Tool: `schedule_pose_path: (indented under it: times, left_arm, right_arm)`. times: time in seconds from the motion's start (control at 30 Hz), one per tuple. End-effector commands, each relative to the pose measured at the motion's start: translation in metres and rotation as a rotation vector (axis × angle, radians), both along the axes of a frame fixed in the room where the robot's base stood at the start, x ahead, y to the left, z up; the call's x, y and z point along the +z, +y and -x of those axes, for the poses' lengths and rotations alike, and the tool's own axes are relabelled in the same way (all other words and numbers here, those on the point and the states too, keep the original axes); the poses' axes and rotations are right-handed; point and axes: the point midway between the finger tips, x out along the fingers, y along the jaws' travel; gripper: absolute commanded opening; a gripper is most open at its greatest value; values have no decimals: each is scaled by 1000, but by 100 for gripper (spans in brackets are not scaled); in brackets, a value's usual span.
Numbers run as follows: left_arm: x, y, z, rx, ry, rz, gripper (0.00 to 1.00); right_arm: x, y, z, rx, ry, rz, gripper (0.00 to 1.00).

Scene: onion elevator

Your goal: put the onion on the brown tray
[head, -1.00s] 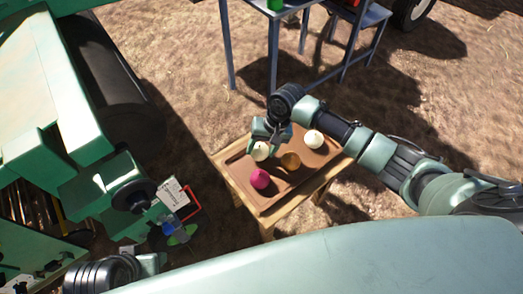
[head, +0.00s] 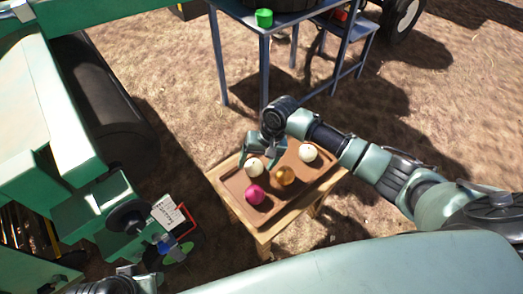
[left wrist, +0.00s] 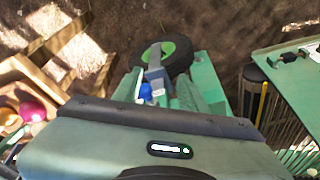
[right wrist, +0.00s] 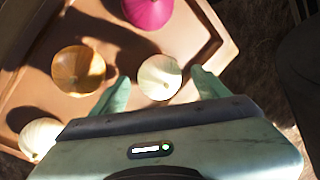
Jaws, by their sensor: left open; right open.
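The brown tray (head: 233,185) lies on a small wooden table and holds several onions. A white onion (head: 254,167) is at its left, a second white onion (head: 308,152) at the far right, a golden onion (head: 285,175) in the middle and a magenta onion (head: 255,194) at the near left. My right gripper (head: 264,159) is open at the left white onion. In the right wrist view this onion (right wrist: 159,77) sits between the spread fingers, resting on the tray; finger contact is unclear. My left gripper (left wrist: 160,88) is open and empty, away from the tray.
A green machine (head: 60,110) stands at the left, with a white label and a wheel near the tray table. A blue-grey metal table (head: 240,60) bearing a green object (head: 264,17) stands behind. Bare ground lies between.

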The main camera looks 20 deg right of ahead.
Motion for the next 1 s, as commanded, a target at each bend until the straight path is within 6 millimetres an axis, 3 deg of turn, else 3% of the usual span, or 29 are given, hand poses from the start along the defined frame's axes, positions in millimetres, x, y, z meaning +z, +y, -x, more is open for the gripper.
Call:
schedule_pose_path:
  times: [0.3,0.5,0.7,1.0]
  left_arm:
    - [-65,-3,-11,-5,41,-1,42]
    - [-98,-4,-9,-8,56,-2,42]
    - [-111,-4,-8,-9,59,-2,42]
    - [-112,-4,-8,-10,59,-2,42]
  right_arm:
    - [65,-17,4,-1,-2,0,75]
    - [93,-25,7,0,-1,0,75]
    - [103,-28,8,0,1,1,75]
    - [102,-28,8,0,1,0,75]
